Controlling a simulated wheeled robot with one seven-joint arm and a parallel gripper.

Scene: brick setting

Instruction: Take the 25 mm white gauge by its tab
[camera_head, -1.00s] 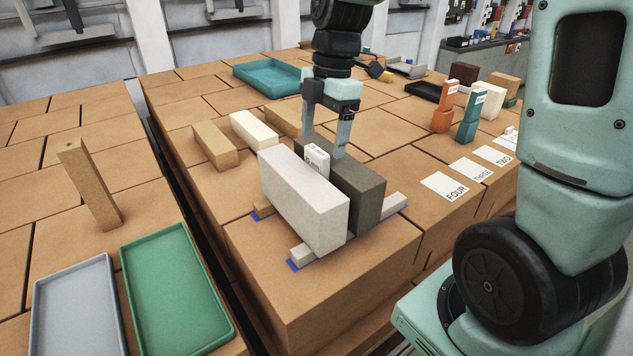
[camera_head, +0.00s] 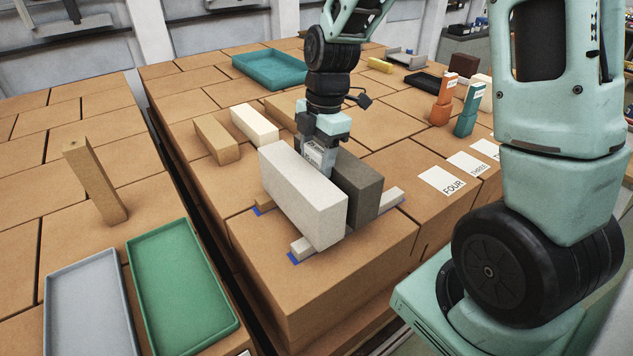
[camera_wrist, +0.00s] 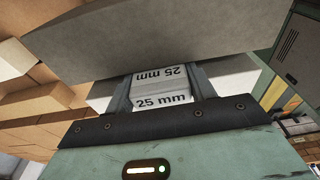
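The white gauge (camera_wrist: 161,101), marked 25 mm, has its tab up in the wrist view. In the head view its tab (camera_head: 319,156) shows between a white block (camera_head: 302,199) and a dark grey block (camera_head: 359,185). The gauge's lower part is hidden between the blocks. My gripper (camera_head: 318,152) points down over the gap, with its fingers low at the tab. In the wrist view my gripper's fingers (camera_wrist: 162,92) flank the tab on both sides, very near it. I cannot tell whether they press on it.
The blocks rest on pale strips (camera_head: 302,248) with blue marks. A tan block (camera_head: 216,140) and a cream block (camera_head: 254,124) lie behind left. Orange (camera_head: 444,99) and teal (camera_head: 469,110) pieces stand to the right, near number cards (camera_head: 441,180). A green tray (camera_head: 181,290) is front left.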

